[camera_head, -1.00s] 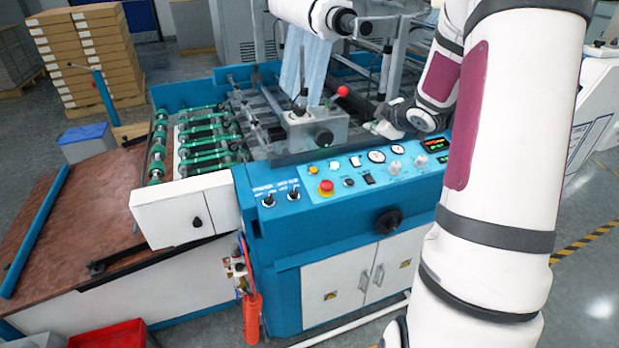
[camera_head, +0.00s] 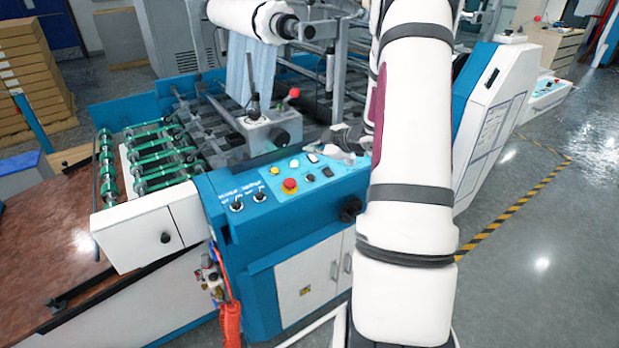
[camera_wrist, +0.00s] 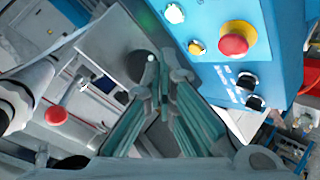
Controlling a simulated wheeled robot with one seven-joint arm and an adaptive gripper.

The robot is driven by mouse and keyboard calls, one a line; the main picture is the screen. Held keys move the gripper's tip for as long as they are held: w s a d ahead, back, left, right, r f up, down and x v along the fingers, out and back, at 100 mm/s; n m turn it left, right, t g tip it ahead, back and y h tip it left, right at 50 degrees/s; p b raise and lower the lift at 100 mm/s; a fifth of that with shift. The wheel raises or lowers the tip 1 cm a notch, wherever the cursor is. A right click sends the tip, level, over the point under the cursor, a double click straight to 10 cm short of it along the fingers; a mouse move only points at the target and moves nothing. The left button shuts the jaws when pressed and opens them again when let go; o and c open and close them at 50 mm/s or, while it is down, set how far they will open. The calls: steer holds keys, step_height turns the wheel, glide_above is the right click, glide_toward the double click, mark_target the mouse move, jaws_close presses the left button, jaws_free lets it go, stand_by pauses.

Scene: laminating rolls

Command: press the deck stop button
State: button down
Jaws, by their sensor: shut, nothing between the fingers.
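The red stop button (camera_head: 290,185) sits on a yellow base on the blue, sloped control panel (camera_head: 258,180) of the laminating machine. In the wrist view the red button (camera_wrist: 236,38) is at the upper right, clear of my fingers. My gripper (camera_wrist: 165,72) is shut and empty, and its fingers are to the left of and below the button in that view. In the head view my gripper (camera_head: 335,143) is behind and to the right of the button, near the panel's rear edge. My arm hides the right part of the panel.
A grey block with a red-knobbed lever (camera_head: 270,130) stands behind the panel. A small yellow button (camera_head: 274,170) and black switches (camera_head: 237,204) are near the red button. Green rollers (camera_head: 160,160) lie to the left. Open floor (camera_head: 520,240) is at right.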

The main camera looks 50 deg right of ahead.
steer(key=b, duration=0.6)
glide_above(310, 179)
steer(key=f, duration=0.7)
steer(key=shift+s+a, duration=0.15)
steer(key=shift+s, duration=0.2)
steer(key=shift+f, duration=0.7)
steer(key=shift+w+f, duration=0.15)
steer(key=shift+f, duration=0.2)
steer(key=shift+w+f, duration=0.1)
steer(key=shift+f, duration=0.35)
stand_by(0.5)
steer(key=shift+r, duration=0.1)
steer(key=shift+s+r+p, duration=0.2)
steer(key=shift+r+p, duration=0.55)
steer(key=shift+p, duration=0.05)
